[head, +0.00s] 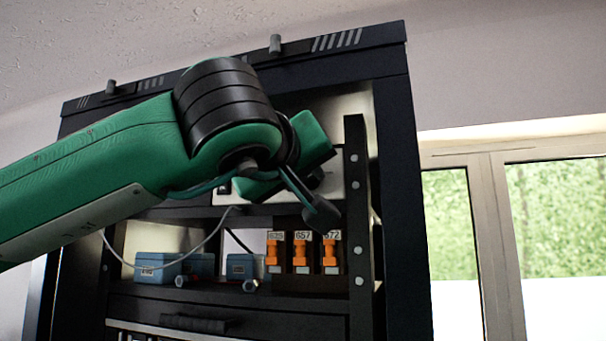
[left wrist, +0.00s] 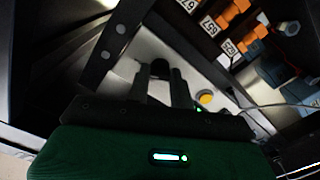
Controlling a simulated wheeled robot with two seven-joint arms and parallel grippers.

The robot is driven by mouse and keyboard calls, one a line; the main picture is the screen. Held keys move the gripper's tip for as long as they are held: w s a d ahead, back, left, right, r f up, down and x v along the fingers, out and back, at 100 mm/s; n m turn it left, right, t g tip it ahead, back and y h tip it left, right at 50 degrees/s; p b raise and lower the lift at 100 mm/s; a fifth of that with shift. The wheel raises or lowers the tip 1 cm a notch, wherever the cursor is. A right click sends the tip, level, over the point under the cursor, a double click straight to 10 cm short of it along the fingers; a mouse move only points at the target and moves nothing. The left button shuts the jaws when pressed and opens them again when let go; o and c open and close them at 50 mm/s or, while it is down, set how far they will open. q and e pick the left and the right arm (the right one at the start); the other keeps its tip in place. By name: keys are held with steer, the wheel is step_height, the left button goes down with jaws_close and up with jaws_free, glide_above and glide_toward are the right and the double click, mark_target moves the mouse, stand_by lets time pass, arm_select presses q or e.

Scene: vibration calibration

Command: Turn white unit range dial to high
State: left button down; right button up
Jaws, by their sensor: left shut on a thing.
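The white unit (head: 337,183) stands on the upper shelf of the black rack, mostly hidden behind my left arm in the head view. Its pale front panel (left wrist: 124,69) also shows in the left wrist view. A dark round dial (left wrist: 160,68) sits on that panel. My left gripper (left wrist: 160,82) is at the panel with its two dark fingers either side of the dial, shut on it. The dial's marks and pointer cannot be read. My right gripper is in neither view.
A yellow button (left wrist: 206,97) is on the panel close beside the fingers. The shelf below holds several orange-fronted numbered blocks (head: 302,252) and blue boxes (head: 156,267). A rack post (head: 357,220) stands just right of my wrist. A loose grey cable (head: 205,243) hangs below my arm.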

arm_select(q)
steer(key=c, duration=1.2)
jaws_free()
steer(key=shift+w, duration=0.1)
steer(key=shift+c, duration=0.2)
steer(key=shift+s+a, duration=0.15)
steer(key=shift+s, duration=0.3)
steer(key=b+v, duration=0.1)
steer(key=v, duration=0.1)
steer(key=shift+s+a+f+b, duration=0.1)
steer(key=shift+s+f+b, duration=0.1)
steer(key=shift+s+b, duration=0.15)
steer(key=b, duration=0.3)
glide_toward(306, 180)
steer(key=shift+r+v, duration=0.2)
steer(key=shift+v, duration=2.35)
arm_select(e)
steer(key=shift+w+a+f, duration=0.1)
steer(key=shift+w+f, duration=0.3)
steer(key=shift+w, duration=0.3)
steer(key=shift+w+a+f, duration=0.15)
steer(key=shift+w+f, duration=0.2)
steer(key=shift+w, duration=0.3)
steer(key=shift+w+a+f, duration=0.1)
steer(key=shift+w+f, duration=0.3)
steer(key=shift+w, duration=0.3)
